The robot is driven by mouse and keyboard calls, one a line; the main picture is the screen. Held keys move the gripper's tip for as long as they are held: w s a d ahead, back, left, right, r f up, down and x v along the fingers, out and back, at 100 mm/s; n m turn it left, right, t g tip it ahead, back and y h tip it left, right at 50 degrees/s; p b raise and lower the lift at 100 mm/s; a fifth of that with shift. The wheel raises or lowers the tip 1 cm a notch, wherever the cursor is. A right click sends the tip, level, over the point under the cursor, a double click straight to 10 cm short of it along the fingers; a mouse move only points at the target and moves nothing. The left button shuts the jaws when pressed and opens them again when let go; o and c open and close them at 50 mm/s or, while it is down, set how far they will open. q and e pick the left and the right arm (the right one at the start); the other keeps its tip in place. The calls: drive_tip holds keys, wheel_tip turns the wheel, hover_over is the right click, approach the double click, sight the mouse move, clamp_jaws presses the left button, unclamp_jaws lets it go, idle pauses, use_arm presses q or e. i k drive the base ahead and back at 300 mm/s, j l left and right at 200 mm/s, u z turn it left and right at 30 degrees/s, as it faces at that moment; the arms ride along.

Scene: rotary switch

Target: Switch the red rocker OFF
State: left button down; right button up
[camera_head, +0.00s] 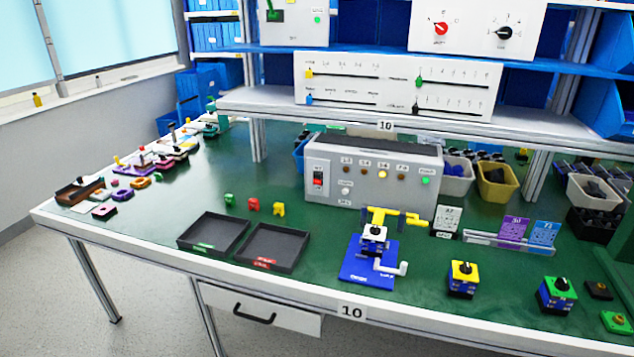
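The red rocker (318,179) sits in a black frame on the left of the front face of a grey control box (374,192). The box stands on the green workbench, below the shelf. The rocker is too small to tell clearly which way it is tipped. Several round lamps run along the box face to its right; one glows yellow (383,174) and a green one (425,181) is at the right end. Neither of my grippers is in view.
In front of the box stand a blue fixture (368,262) with yellow and white parts and cards in a clear holder. Two black trays (214,232) lie left of it, with small green, red and yellow blocks behind. Rotary switches (462,281) stand at the right front.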

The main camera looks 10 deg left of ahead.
sight(317, 177)
drive_tip(key=i+j, duration=0.2)
drive_tip(key=i, duration=0.2)
drive_tip(key=i+j+u, duration=0.1)
drive_tip(key=i, duration=0.3)
drive_tip(key=i+j, duration=0.3)
drive_tip(key=i+u, duration=0.05)
drive_tip(key=i, duration=0.05)
